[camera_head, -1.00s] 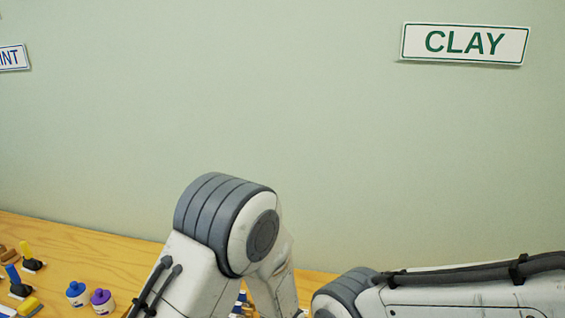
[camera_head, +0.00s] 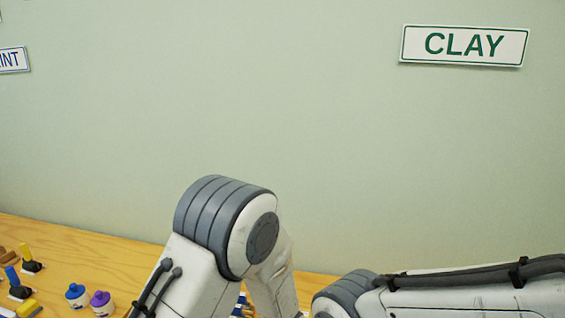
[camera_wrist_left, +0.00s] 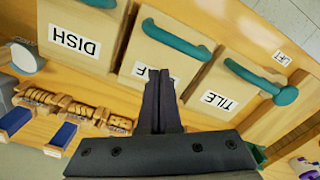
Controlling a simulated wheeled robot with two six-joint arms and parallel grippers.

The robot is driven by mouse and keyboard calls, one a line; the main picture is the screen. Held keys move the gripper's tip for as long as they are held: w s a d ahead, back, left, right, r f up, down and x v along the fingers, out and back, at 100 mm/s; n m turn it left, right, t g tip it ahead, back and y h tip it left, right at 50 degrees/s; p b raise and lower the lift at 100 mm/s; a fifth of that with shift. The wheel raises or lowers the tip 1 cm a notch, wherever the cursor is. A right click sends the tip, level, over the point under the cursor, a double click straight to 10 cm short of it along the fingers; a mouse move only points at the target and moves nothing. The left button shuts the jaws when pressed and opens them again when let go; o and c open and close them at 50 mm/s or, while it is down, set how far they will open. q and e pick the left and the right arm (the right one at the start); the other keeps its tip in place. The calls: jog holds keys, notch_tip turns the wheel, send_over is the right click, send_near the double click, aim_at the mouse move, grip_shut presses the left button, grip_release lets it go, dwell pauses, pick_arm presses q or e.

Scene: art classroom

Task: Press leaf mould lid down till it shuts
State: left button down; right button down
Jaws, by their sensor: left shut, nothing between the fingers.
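My left gripper (camera_wrist_left: 160,78) shows in the left wrist view, shut and empty, its fingertips over the middle wooden mould (camera_wrist_left: 143,58). The fingers cover most of that mould's upside-down label, leaving a letter F in sight. A teal handle (camera_wrist_left: 178,38) curves across this mould just beyond the fingertips. I cannot tell whether the fingers touch the lid or how far it is closed. In the head view my left arm hides most of the table behind it, and neither gripper shows.
A DISH mould (camera_wrist_left: 75,38) and a TILE mould (camera_wrist_left: 215,92) flank the middle one. Wooden tools (camera_wrist_left: 80,108) sit at the left. Blue (camera_head: 77,295) and purple (camera_head: 101,303) bottles stand on the table (camera_head: 110,255) by the wall.

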pick_arm(q)
jog(key=shift+f, duration=0.15)
dwell(0.5)
jog(key=shift+f+b, duration=0.6)
jog(key=shift+f, duration=0.05)
jog(key=shift+f, duration=0.15)
dwell(0.6)
notch_tip(320, 180, up, 9)
jog(key=p, duration=0.7)
